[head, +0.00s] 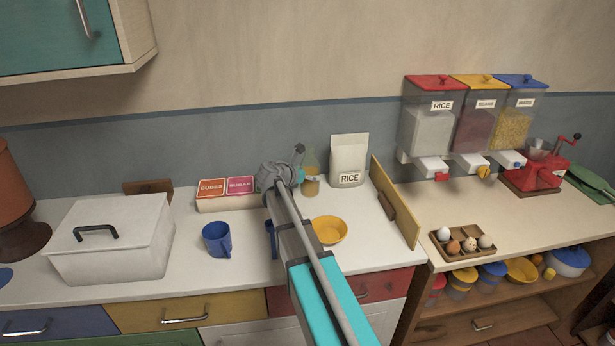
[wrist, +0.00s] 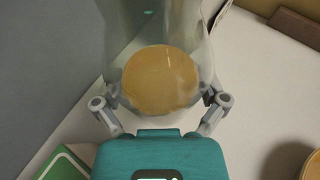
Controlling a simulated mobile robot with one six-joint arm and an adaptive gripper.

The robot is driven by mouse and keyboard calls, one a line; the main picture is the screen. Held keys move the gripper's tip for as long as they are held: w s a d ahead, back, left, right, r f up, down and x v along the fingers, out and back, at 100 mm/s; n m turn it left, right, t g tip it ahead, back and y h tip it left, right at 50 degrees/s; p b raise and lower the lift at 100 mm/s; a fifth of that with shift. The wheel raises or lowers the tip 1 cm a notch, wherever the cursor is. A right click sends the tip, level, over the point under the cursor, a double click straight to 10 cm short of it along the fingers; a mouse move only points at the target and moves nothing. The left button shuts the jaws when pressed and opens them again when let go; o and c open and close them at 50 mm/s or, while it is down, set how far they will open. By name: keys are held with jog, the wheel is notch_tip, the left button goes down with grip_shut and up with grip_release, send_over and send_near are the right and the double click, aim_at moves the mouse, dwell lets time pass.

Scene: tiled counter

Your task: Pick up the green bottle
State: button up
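The green bottle is a clear, faintly green-tinted vessel with amber contents low inside. In the head view the bottle (head: 311,186) stands near the back of the white counter, left of the rice bag. In the wrist view the bottle (wrist: 158,40) fills the upper middle. My gripper (head: 297,172) is at the bottle in the head view, partly covering its left side. In the wrist view the fingers of my gripper (wrist: 160,97) are spread wide, one on each side of the bottle. I cannot tell whether they touch it; the fingertips are not clearly seen.
The rice bag (head: 348,160) stands close right of the bottle, with a wooden board (head: 397,204) beyond. Cubes and sugar boxes (head: 226,196) are left. A yellow bowl (head: 330,230) and blue mug (head: 217,239) sit nearer the front. A white bin (head: 112,240) stands further left.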

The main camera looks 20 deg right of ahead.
aim_at(310, 164)
jog(key=c, duration=0.6)
jog(key=shift+r, duration=0.15)
notch_tip(310, 164, up, 3)
jog(key=p, duration=0.3)
jog(key=shift+r, duration=0.1)
jog(key=s+a+r+p, duration=0.1)
jog(key=s+r+p, duration=0.8)
jog(key=s, duration=0.5)
jog(key=shift+r+p, duration=0.3)
jog(key=shift+p, duration=0.2)
jog(key=o, duration=0.6)
jog(key=c, duration=0.6)
